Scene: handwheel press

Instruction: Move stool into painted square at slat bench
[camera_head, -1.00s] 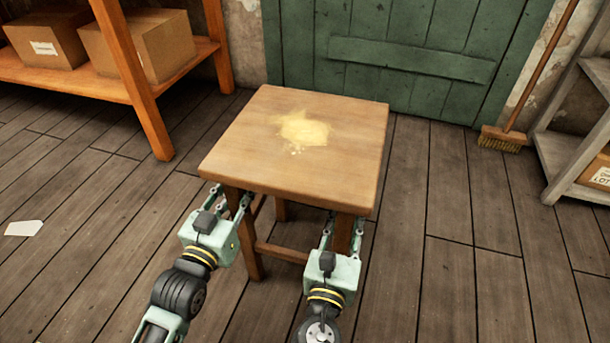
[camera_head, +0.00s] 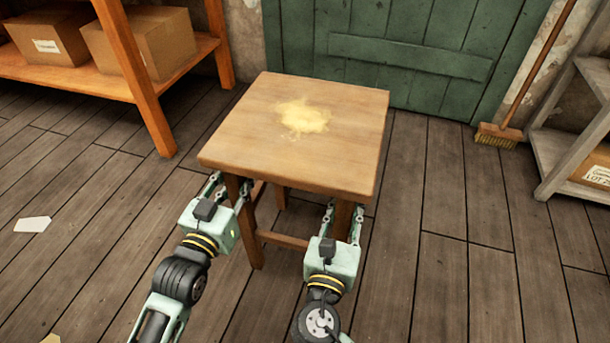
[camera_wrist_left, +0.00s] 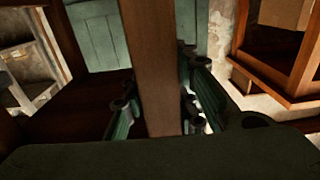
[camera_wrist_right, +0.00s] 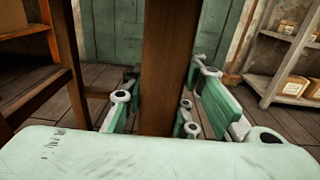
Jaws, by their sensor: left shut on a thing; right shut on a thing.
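The wooden stool (camera_head: 255,130) stands in the middle of the head view, with a pale yellow stain on its square seat. My left gripper (camera_head: 236,186) is shut on the stool's near left leg, just under the seat; that leg (camera_wrist_left: 152,70) runs between the fingers in the left wrist view. My right gripper (camera_head: 344,215) is shut on the near right leg; that leg (camera_wrist_right: 168,70) shows between the fingers in the right wrist view. The stool looks about level; whether its feet touch the floor I cannot tell. No painted square or slat bench is in clear view.
An orange wooden shelf (camera_head: 150,95) with cardboard boxes (camera_head: 150,42) stands at the left. A green door (camera_head: 410,60) is behind the stool. A broom (camera_head: 500,134) leans at the right beside a grey shelf (camera_head: 548,160). Floor at the right is clear; a paper scrap (camera_head: 32,224) lies left.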

